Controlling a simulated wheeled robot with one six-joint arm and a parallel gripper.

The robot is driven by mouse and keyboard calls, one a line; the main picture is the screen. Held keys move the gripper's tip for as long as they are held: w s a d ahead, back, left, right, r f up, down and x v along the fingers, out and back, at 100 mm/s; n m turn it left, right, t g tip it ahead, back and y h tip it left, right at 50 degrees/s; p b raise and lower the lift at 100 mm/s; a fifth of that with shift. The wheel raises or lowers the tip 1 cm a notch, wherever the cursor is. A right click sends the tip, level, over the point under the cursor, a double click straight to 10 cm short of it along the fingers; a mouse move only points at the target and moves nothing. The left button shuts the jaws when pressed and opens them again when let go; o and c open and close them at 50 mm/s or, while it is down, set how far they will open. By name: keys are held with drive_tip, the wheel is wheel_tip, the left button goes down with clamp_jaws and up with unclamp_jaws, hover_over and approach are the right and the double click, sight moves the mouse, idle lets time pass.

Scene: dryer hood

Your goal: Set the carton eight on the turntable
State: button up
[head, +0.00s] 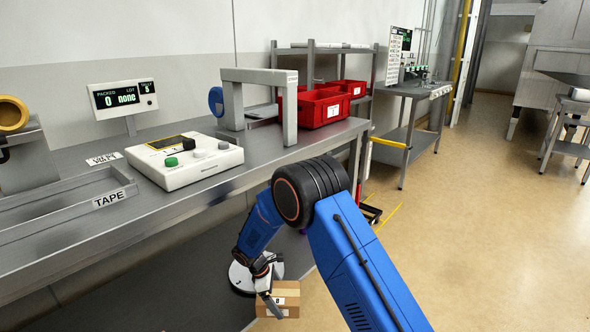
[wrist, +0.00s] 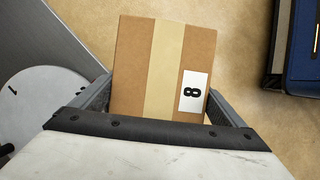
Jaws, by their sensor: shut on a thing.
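Carton eight is a brown box (wrist: 139,72) with a pale tape strip and a white label marked 8. It is between the fingers of my gripper (wrist: 168,105) in the wrist view. In the head view the carton (head: 283,290) is low in front of the bench, with my gripper (head: 268,278) shut on it. The turntable is a round, pale disc (wrist: 40,115) at the left of the wrist view. In the head view the turntable (head: 240,277) shows partly behind my gripper, left of the carton. I cannot tell the carton's height above the floor.
A grey bench (head: 190,200) runs along the wall, above and left of my gripper. It carries a control box (head: 185,160), a grey frame (head: 260,100) and red bins (head: 322,105). Tan floor (head: 480,230) is open to the right.

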drive_tip(key=d+f+m+g+y, duration=0.2)
drive_tip(key=d+m, duration=0.7)
drive_tip(key=d, duration=0.8)
drive_tip(key=w+d+f+m+g+y, duration=0.1)
drive_tip(key=d+m, duration=0.7)
drive_tip(key=d, duration=1)
drive_tip(key=shift+w+d+f+m+g+y, duration=0.25)
drive_tip(key=shift+f+m+g+y, duration=0.15)
drive_tip(key=shift+f+g+y, duration=0.25)
drive_tip(key=shift+r, duration=0.1)
drive_tip(key=shift+a, duration=0.1)
